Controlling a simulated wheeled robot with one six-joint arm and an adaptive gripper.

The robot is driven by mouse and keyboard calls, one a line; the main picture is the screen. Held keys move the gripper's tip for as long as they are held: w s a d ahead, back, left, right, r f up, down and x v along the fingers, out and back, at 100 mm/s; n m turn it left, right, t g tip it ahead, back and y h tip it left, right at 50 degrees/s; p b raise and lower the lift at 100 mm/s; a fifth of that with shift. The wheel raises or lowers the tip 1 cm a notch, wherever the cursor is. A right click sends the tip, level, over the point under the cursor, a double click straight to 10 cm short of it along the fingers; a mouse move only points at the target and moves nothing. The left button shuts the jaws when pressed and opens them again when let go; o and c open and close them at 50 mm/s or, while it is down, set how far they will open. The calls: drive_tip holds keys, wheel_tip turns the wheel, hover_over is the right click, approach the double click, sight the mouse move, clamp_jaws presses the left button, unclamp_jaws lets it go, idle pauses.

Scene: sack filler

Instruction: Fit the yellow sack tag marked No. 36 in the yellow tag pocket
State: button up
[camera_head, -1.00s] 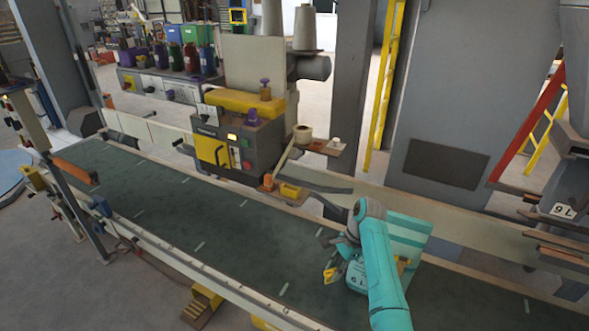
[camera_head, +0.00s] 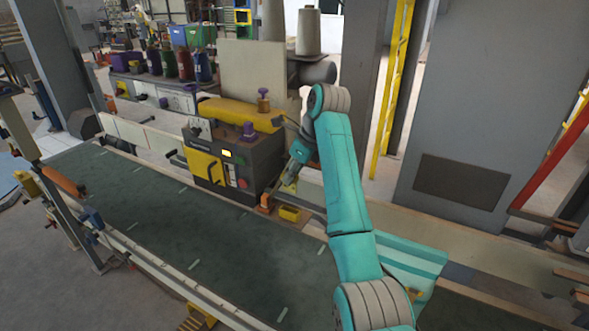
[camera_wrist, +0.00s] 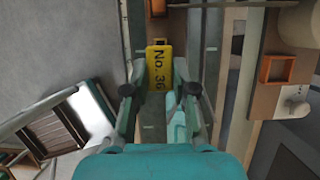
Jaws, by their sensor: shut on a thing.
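The yellow sack tag (camera_wrist: 160,68) marked No. 36 is between the fingers of my gripper (camera_wrist: 160,92) in the wrist view, its lettering running lengthwise. My gripper (camera_head: 291,181) is shut on the tag. In the head view the gripper is above and behind the yellow tag pocket (camera_head: 289,213), with the tag apart from it. The pocket sits on a small wooden ledge at the belt's far side, beside an orange pocket (camera_head: 266,202). I cannot make out the yellow pocket in the wrist view; the tag and gripper cover part of that area.
The grey machine (camera_head: 235,165) with a yellow panel stands just left of the gripper. The green conveyor belt (camera_head: 180,215) is mostly clear.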

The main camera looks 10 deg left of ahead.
drive_tip(key=shift+f, duration=3)
drive_tip(key=shift+f, duration=0.5)
drive_tip(key=shift+f, duration=1.35)
drive_tip(key=o, duration=0.9)
